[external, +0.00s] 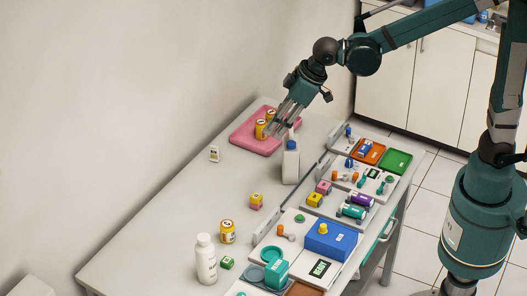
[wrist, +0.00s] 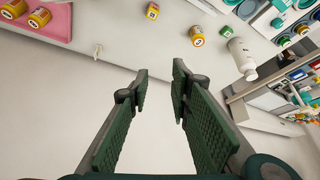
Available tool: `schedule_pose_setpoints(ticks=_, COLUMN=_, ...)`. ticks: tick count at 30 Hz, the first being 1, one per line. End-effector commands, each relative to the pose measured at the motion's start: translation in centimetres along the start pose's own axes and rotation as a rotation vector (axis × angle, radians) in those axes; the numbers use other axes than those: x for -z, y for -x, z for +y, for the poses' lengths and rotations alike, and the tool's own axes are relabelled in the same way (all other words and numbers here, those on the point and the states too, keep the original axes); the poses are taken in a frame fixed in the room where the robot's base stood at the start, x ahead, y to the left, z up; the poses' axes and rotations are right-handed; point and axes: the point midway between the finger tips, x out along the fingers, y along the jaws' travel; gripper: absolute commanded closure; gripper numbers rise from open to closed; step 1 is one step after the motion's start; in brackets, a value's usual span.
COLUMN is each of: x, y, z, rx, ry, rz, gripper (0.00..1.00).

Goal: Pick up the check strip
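A small white card with dark and yellow print (external: 214,154) stands upright on the bare table left of the pink tray; it looks like the check strip, but its print is too small to read. In the wrist view it appears as a thin pale upright piece (wrist: 98,51), seen nearly edge-on, up and left of the fingers. My gripper (external: 279,126) is above the pink tray's right side in the external view, to the right of the card and apart from it. In the wrist view my gripper (wrist: 160,80) is open, with nothing between its fingers.
The pink tray (external: 242,141) holds yellow cans (external: 260,129). A yellow-pink block (external: 256,201), a yellow can (external: 227,231), a green cube (external: 227,262) and a white bottle (external: 205,260) stand nearer the front. Trays line the right edge.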

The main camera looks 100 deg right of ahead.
Motion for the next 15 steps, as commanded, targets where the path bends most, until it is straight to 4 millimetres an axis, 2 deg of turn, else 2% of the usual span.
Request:
schedule_pose_setpoints(ticks=6, x=2.5, y=-3.7, z=3.0, rx=-0.018, ry=-0.034, rz=-0.014, gripper=0.79)
schedule_pose_setpoints(ticks=15, x=5.0, y=-9.1, z=7.5, rx=-0.041, ry=-0.08, rz=-0.034, gripper=0.79)
